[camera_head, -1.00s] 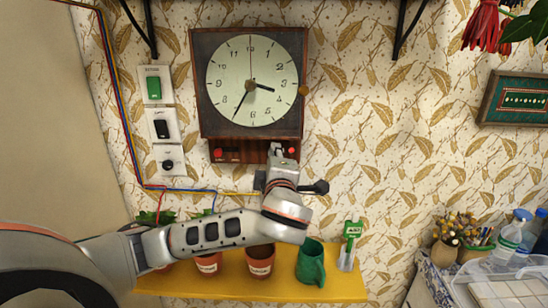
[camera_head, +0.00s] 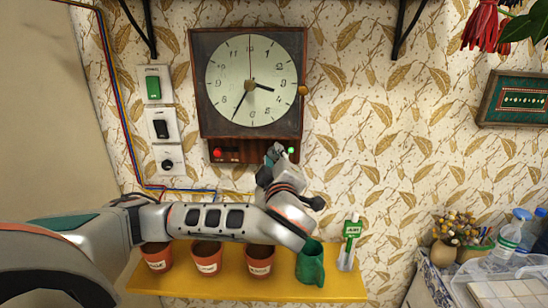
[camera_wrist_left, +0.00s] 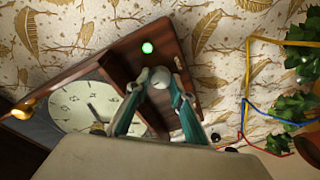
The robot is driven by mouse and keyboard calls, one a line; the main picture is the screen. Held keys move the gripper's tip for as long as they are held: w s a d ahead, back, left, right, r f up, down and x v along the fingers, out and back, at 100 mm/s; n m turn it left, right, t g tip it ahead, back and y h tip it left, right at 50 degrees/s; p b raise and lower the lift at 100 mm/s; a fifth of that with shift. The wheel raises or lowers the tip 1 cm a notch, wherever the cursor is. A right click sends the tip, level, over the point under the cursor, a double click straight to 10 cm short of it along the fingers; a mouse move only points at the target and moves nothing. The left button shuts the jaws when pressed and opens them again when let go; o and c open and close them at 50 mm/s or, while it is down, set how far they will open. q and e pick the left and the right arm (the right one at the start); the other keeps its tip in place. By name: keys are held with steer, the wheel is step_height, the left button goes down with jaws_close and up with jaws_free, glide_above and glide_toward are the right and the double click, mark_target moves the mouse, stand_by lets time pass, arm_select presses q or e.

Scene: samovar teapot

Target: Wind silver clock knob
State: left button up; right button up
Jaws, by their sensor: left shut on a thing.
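The wall clock (camera_head: 253,80) has a pale round dial in a dark square frame. A brown wooden box (camera_head: 235,151) sits below the dial, with a red light (camera_head: 217,153) at left and a green light (camera_head: 291,151) at right. My left gripper (camera_head: 275,153) is at the box, just left of the green light. In the left wrist view the round silver knob (camera_wrist_left: 160,77) sits between the teal fingertips of my left gripper (camera_wrist_left: 159,82), which is shut on it. The head view hides the knob behind the gripper. My right gripper is not in view.
A brass side knob (camera_head: 303,90) is on the clock's right edge. Switches (camera_head: 160,125) and wires are on the wall at left.

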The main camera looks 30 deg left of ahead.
arm_select(q)
steer(key=shift+r, duration=0.1)
steer(key=o, duration=1.1)
steer(key=v, duration=0.7)
steer(key=shift+s, duration=0.2)
steer(key=shift+d, duration=0.15)
